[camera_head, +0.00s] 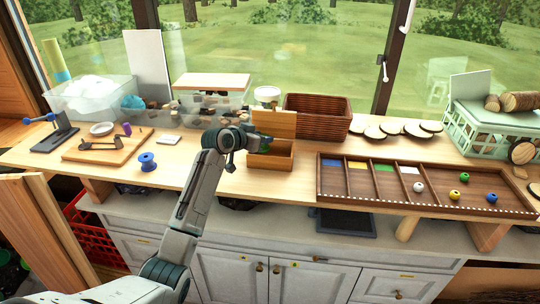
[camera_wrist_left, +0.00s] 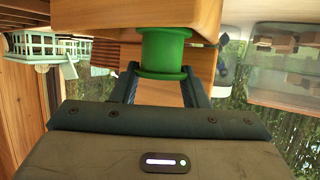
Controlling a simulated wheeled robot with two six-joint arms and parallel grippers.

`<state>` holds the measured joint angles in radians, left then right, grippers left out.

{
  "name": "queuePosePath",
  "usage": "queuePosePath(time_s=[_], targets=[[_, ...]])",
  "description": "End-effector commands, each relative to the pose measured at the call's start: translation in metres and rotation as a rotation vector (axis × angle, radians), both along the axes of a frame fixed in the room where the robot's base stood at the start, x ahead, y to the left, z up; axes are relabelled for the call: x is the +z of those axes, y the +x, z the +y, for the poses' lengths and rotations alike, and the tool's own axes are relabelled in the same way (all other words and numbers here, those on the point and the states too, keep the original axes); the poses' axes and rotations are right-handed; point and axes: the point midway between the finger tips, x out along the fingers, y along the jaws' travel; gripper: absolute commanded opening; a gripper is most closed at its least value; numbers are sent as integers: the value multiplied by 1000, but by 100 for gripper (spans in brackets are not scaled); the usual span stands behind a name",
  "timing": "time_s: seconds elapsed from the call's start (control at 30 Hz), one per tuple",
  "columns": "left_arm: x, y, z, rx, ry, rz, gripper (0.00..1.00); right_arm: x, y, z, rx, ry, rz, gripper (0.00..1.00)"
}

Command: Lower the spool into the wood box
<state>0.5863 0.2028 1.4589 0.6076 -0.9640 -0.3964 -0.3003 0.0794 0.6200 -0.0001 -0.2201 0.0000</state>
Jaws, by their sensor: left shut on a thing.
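A green spool (camera_wrist_left: 166,52) sits between the two dark fingers of my left gripper (camera_wrist_left: 160,85), which is shut on it. In the head view the left gripper (camera_head: 252,141) is at the left end of the wood box (camera_head: 271,162), whose lid (camera_head: 282,123) stands raised at its back. Only a little green of the spool (camera_head: 264,147) shows there, at the box opening. In the left wrist view, which looks upside down, the spool's far end meets the edge of the wood box (camera_wrist_left: 130,14). I cannot tell how deep it is. My right gripper is out of view.
A blue spool (camera_head: 147,161) stands on the table left of my arm. A wicker basket (camera_head: 317,116) is behind the box. A divided tray (camera_head: 385,182) with colored patches and balls lies to the right. A lidded clear bin (camera_head: 212,95) stands behind my gripper.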

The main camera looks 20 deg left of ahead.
Motion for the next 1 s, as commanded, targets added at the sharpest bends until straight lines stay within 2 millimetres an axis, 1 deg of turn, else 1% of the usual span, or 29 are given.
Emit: queuePosePath(time_s=[1.0], targets=[[-16,0,0,0,0,0,19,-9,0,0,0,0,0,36]])
